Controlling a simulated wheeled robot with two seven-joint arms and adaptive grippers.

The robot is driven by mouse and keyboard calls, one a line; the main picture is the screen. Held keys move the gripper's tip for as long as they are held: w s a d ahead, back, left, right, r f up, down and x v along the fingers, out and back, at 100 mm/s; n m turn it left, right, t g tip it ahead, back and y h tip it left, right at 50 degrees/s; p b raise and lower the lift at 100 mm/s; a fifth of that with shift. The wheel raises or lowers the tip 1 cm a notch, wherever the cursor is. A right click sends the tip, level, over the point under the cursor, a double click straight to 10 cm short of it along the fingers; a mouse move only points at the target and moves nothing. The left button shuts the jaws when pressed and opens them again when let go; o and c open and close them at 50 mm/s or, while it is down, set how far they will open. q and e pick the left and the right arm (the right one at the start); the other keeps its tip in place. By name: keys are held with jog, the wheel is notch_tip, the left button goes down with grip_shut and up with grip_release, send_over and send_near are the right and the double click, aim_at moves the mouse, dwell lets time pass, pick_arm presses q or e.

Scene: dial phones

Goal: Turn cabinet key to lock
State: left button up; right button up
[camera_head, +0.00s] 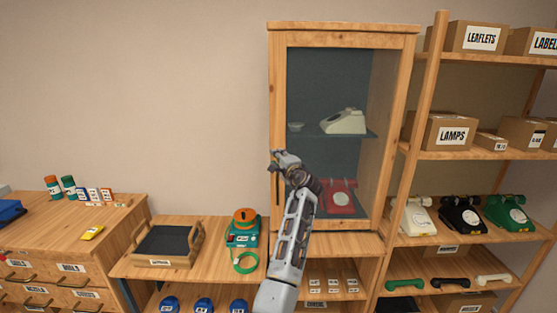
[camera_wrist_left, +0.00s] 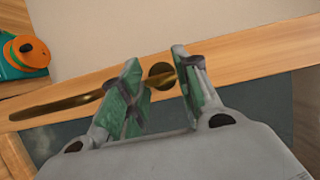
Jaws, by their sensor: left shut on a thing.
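A wooden cabinet (camera_head: 279,95) with a glass door stands at the centre, and its door looks shut. My left gripper (camera_head: 279,158) is at the left stile of the door. In the left wrist view my left gripper (camera_wrist_left: 158,88) has its green-padded fingers on either side of a small brass key (camera_wrist_left: 168,80) and is shut on it. The key sits at a dark round lock plate (camera_wrist_left: 160,70) in the wooden door frame (camera_wrist_left: 230,58). The fingers hide part of the key, so its exact turn angle is hard to tell. My right gripper is not in view.
A long brass handle (camera_wrist_left: 60,106) runs along the door frame close to my fingers. Inside the cabinet are a cream phone (camera_head: 344,122) and a red phone (camera_head: 340,197). A teal and orange device (camera_head: 244,228) and a tray (camera_head: 190,230) stand to the left.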

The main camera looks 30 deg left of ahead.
pick_arm(q)
jog(key=o, duration=1)
jog(key=shift+d, duration=0.1)
jog(key=shift+v, duration=3.7)
jog(key=shift+f, duration=0.1)
